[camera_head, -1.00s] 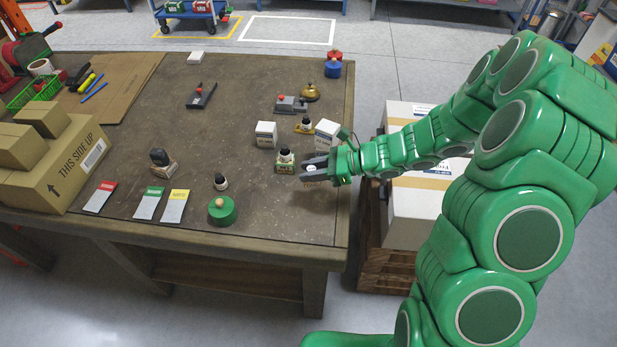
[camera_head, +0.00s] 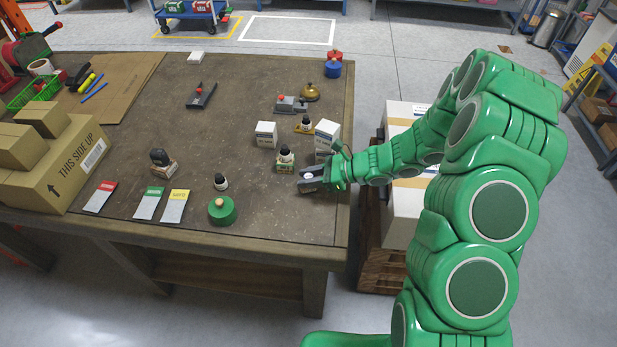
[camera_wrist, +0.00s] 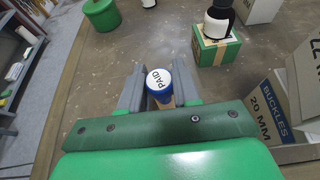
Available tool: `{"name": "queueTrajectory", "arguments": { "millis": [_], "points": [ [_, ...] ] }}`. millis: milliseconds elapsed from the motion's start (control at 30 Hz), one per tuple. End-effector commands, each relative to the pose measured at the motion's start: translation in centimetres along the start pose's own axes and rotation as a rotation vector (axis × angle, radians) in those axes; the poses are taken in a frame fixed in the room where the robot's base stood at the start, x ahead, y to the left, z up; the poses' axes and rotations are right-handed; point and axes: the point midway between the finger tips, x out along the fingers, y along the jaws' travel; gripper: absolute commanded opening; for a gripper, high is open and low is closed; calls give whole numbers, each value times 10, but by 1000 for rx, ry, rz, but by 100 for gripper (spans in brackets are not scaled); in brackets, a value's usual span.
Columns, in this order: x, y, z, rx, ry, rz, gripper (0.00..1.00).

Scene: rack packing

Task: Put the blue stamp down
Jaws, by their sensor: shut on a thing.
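The blue stamp (camera_wrist: 159,84) has a round white end marked PAID and a blue rim; a wood-coloured part shows below it. It sits between the two grey fingers of my gripper (camera_wrist: 160,92) in the wrist view. In the head view my gripper (camera_head: 306,182) is low over the right part of the brown table (camera_head: 240,130), near its right edge. The stamp's white end (camera_head: 308,176) shows between the fingers there. Its lower end is hidden, so I cannot tell whether it touches the table.
A black-capped bottle on a green-and-tan box (camera_head: 285,162) stands just left of my gripper. White cartons (camera_head: 326,134) stand behind it. A green round pot (camera_head: 222,210) is farther left. The table front between pot and gripper is clear.

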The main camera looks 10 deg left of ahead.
Motion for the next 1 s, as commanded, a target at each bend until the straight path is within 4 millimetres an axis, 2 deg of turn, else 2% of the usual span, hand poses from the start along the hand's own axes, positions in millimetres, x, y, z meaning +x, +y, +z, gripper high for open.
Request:
{"name": "queueTrajectory", "arguments": {
  "millis": [367,400,567,933,1000],
  "points": [
    [1,0,-2,0,-1,-1,2],
    [1,0,-3,0,-1,-1,34],
    [1,0,-2,0,-1,-1,57],
    [0,0,0,-1,0,0,57],
    [-6,-1,0,0,-1,-2,57]
  ]
}}
